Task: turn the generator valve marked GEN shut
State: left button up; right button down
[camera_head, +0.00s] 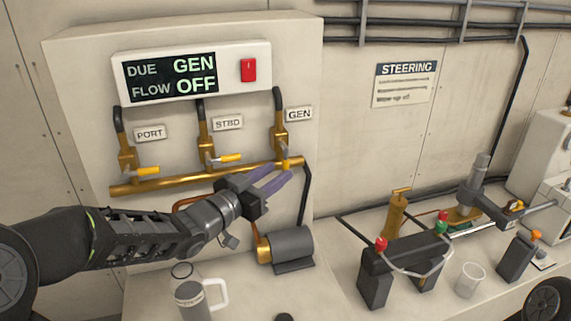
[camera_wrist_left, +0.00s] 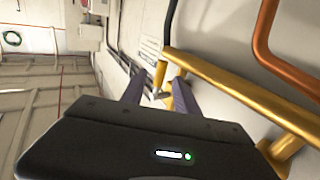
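The GEN valve (camera_head: 279,138) is the rightmost of three brass valves, under the GEN label (camera_head: 299,114). Its short yellow lever (camera_head: 286,164) appears to point down, unlike the sideways levers of the PORT valve (camera_head: 147,171) and STBD valve (camera_head: 230,158). My left gripper (camera_head: 279,175) is just below the GEN valve, its two purple fingers apart with the lever close to their tips. In the left wrist view the open fingers (camera_wrist_left: 160,92) reach towards the brass fittings, and contact cannot be told. My right gripper is not in view.
The display (camera_head: 170,77) reads DUE GEN, FLOW OFF, beside a red switch (camera_head: 248,70). A brass pipe (camera_head: 190,181) runs below the valves. Batteries (camera_head: 375,278) and a clear cup (camera_head: 470,279) stand right.

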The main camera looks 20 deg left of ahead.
aim_at(283, 168)
pick_arm(q)
jog(key=p+x, duration=0.1)
jog(key=x, duration=0.3)
jog(key=shift+w, duration=0.2)
jog(key=shift+c, duration=0.5)
grip_shut()
dwell(0.8)
